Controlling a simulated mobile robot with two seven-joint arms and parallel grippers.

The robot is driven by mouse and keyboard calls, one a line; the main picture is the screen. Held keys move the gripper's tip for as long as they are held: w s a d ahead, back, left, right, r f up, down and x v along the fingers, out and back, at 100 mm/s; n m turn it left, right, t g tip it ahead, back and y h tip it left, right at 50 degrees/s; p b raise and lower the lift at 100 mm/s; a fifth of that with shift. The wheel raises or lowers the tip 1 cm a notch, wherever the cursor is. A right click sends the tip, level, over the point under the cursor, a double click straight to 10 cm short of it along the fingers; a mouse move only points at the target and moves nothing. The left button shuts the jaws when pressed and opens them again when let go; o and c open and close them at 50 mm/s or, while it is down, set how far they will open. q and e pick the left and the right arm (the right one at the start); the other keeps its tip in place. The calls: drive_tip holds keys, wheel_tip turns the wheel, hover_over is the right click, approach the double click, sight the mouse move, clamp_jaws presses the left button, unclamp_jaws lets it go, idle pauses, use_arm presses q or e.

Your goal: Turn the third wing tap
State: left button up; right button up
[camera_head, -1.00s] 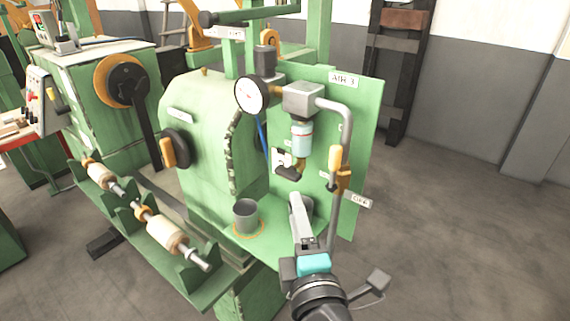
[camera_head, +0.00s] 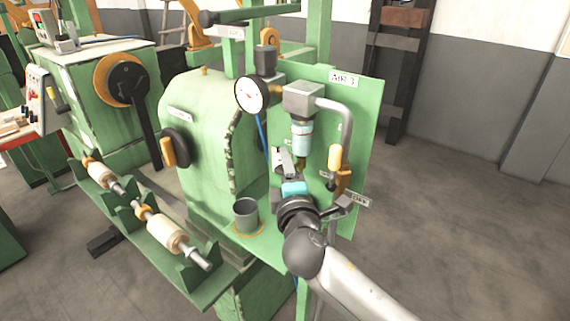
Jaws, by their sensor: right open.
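The green panel marked AIR 3 (camera_head: 362,110) carries a pipe with a tap that has an upright yellow-orange handle (camera_head: 335,157) on a brass body. My right gripper (camera_head: 286,160) is open in front of the panel, below the filter bowl (camera_head: 302,138) and left of the yellow-orange handle, apart from that handle. It hides most of the small fitting under the bowl, so I cannot tell whether it touches it. My left gripper is not in view.
A round gauge (camera_head: 251,95) and a grey regulator block (camera_head: 303,98) sit above my gripper. The bent grey pipe (camera_head: 347,130) runs down close on the right. A grey cup (camera_head: 246,214) stands on the green ledge. The floor at right is clear.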

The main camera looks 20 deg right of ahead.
drive_tip(key=shift+w, duration=0.35)
clamp_jaws()
idle(0.5)
